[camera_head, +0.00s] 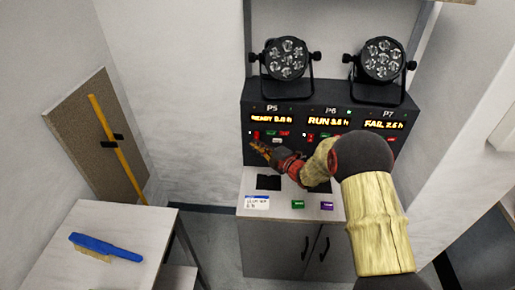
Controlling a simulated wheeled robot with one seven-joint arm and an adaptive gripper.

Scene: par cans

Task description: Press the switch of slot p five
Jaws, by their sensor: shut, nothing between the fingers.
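The black rack (247,102) carries three labelled slots, P5, P6 and P7. The P5 display (271,119) at the left reads READY with an hours figure. Below it are a small red switch-like part (256,134) and small red and green labels or buttons (284,134); their exact shapes are too small to tell. My gripper (256,145) is shut and empty, just below the red part at the left of P5. I cannot tell whether the fingertips touch the panel. My arm comes in from the lower right and hides part of the panel below P6 and P7.
Two par cans (285,58) (382,59) stand on top of the rack. The pale counter (275,210) below holds a white card (256,202), a green block (298,204) and a purple block (327,205). A blue brush (105,247) lies on the left table (145,222).

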